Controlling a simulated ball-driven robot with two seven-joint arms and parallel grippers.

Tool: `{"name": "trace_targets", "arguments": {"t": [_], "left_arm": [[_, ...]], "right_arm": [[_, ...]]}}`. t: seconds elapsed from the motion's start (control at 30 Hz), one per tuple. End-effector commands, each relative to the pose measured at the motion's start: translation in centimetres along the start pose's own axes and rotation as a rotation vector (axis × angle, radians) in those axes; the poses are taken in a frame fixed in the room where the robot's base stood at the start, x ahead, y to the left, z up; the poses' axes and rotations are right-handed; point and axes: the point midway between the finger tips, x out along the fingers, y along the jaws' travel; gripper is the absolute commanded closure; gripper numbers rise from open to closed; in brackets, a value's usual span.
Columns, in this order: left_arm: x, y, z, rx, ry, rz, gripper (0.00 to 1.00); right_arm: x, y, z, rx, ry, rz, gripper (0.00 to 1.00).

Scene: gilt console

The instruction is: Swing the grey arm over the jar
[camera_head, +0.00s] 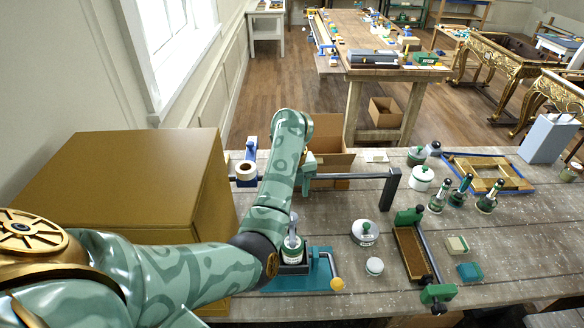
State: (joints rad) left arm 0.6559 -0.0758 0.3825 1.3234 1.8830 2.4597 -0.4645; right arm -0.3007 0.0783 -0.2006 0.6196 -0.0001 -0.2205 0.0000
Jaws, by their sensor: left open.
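A dark grey arm (350,177) runs level across the bench to a dark grey upright post (390,189) at its right end. Its middle is hidden behind my left arm. My left gripper (306,184) is open at the grey arm, just right of my forearm. Its fingers are small and partly hidden, so I cannot tell whether they touch the arm. A white jar (293,254) with a grey top stands upright on a teal base (318,278), nearer to me and partly behind my forearm. My right gripper is out of view.
A gold-brown box (130,185) fills the left. A cardboard box (333,160) stands behind the grey arm. A white lidded pot (364,233), a small white pot (375,267) and a brown tray with green ends (411,254) lie to the right.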

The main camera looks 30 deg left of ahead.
Motion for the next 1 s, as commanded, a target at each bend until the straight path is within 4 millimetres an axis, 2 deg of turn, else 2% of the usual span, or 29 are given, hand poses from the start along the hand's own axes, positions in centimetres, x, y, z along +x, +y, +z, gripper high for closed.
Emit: {"name": "trace_targets", "arguments": {"t": [0.03,0.1,0.3,0.43,1.0], "left_arm": [[-1.9,0.0,0.1,-0.002,-0.003,-0.002,0.47],[-3.6,0.0,0.1,-0.001,-0.002,-0.002,0.47],[-6.6,0.0,0.0,0.000,-0.001,-0.001,0.47],[-7.2,0.0,0.0,0.000,0.000,0.000,0.47],[-7.1,0.0,0.0,0.000,0.000,0.000,0.47]], "right_arm": [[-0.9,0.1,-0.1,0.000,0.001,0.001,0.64],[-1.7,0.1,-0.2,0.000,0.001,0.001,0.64],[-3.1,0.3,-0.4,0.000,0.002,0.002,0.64],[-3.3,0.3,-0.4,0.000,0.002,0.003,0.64],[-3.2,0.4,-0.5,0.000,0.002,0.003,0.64]]}}
